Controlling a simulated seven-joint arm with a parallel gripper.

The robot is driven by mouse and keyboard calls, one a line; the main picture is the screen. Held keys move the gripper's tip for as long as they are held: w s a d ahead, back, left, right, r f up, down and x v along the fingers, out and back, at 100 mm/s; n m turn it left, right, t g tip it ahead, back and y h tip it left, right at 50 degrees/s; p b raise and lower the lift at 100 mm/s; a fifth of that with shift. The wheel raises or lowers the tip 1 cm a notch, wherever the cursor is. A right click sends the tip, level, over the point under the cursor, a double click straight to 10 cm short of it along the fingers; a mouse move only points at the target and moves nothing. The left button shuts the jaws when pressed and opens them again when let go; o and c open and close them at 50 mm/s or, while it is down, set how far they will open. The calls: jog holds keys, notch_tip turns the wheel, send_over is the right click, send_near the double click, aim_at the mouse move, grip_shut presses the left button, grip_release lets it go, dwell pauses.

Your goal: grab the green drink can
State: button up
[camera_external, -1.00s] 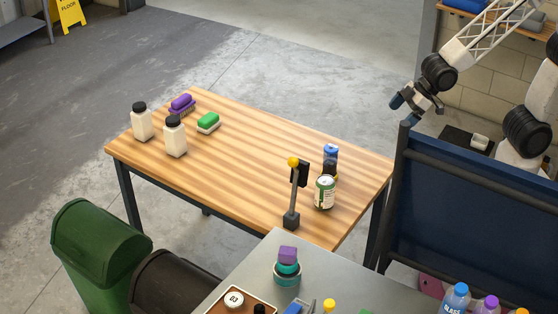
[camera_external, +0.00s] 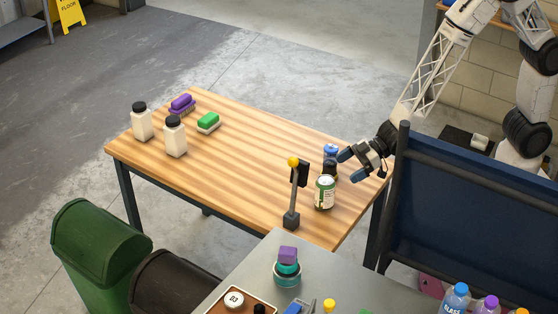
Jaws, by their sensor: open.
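The green drink can (camera_external: 325,193), with a white and green label, stands upright near the right end of the wooden table (camera_external: 240,163). My gripper (camera_external: 346,166) is just behind and to the right of the can, at the table's right edge. Its blue-tipped fingers point left and are apart, with nothing seen between them. A blue and black bottle or can (camera_external: 330,152) stands behind the green can, close to my fingertips; its lower part is partly hidden.
A lever stand with a yellow knob (camera_external: 293,190) stands just left of the can. White bottles (camera_external: 175,137), a green brush (camera_external: 208,122) and a purple brush (camera_external: 182,103) sit at the far left. A dark blue panel (camera_external: 470,205) rises at the right. The table's middle is clear.

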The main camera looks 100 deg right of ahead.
aim_at(316, 192)
jog(key=f, duration=0.1)
jog(key=w+f, duration=0.1)
jog(key=shift+a+f+t+y, duration=0.25)
jog(key=shift+f+t+y, duration=0.05)
jog(key=shift+t, duration=0.1)
jog(key=shift+w, duration=0.1)
jog(key=shift+x, duration=1.2)
jog(key=shift+f, duration=0.1)
jog(key=shift+x, duration=2.55)
jog(key=shift+c, duration=0.3)
jog(key=c, duration=1.2)
jog(key=shift+o, duration=0.2)
